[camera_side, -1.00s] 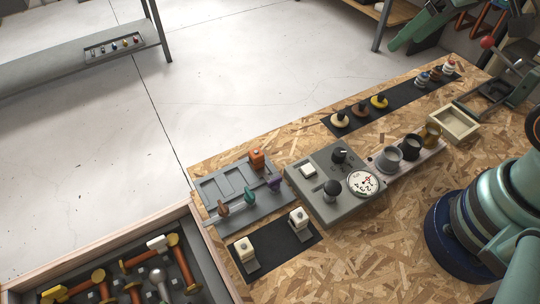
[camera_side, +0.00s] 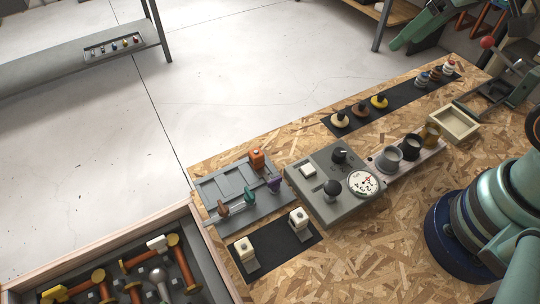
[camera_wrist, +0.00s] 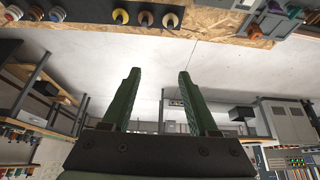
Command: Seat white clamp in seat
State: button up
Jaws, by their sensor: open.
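Two white blocks with holes in their faces and grey feet stand on a black mat (camera_side: 277,244) in the side view. One is the left block (camera_side: 244,247), the other the right block (camera_side: 299,217); I cannot tell which is the white clamp. Behind them lies a grey plate with recesses (camera_side: 215,184), possibly the seat, with brown, green and purple pieces along its front. A small pale bar (camera_side: 238,208) shows between the brown and green pieces. My gripper (camera_wrist: 158,75) is open and empty in the wrist view, with floor behind its fingers. It is outside the side view.
A grey panel (camera_side: 318,205) with knobs and a round dial (camera_side: 363,183) stands right of the plate. Cups, an open cream box (camera_side: 454,123) and a black strip of knobs lie farther right. A wooden-sided tray of tools (camera_side: 115,255) is front left. The board's front middle is clear.

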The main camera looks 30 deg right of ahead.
jog(key=shift+a, duration=0.1)
jog(key=g, duration=0.6)
send_over(300, 215)
notch_tip(300, 215, down, 13)
notch_tip(300, 215, down, 6)
jog(key=shift+w+r, duration=0.1)
jog(key=shift+w, duration=0.05)
jog(key=shift+f, duration=2.65)
grip_shut()
